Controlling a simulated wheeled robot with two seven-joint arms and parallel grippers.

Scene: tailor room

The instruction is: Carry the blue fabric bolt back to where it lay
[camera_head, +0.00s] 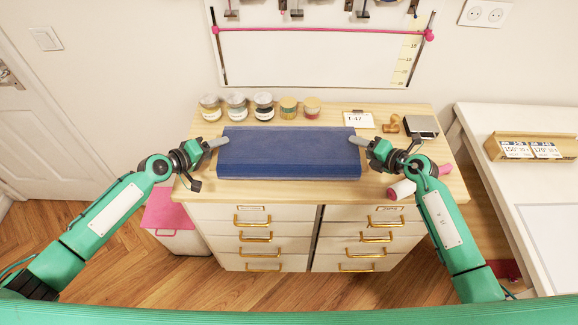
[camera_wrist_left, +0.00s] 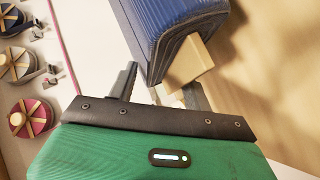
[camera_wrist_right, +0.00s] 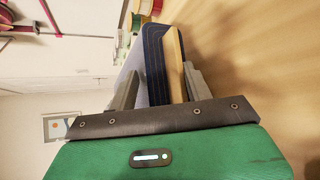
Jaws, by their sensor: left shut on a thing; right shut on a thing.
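The blue fabric bolt (camera_head: 290,152) lies lengthwise across the wooden top of the drawer cabinet (camera_head: 190,186) in the head view, or just above it; I cannot tell which. My left gripper (camera_head: 217,145) is shut on its left end, and my right gripper (camera_head: 357,141) is shut on its right end. In the left wrist view the bolt (camera_wrist_left: 180,28) shows its blue cloth and a pale wooden core at the fingers (camera_wrist_left: 160,90). In the right wrist view the bolt (camera_wrist_right: 155,55) sits between the fingers (camera_wrist_right: 160,90), with a pale wooden strip along one side.
Several jars (camera_head: 263,105) stand behind the bolt. A white roll (camera_head: 401,190) and a pink roll (camera_head: 440,170) lie near my right arm. A white table (camera_head: 500,190) stands at right.

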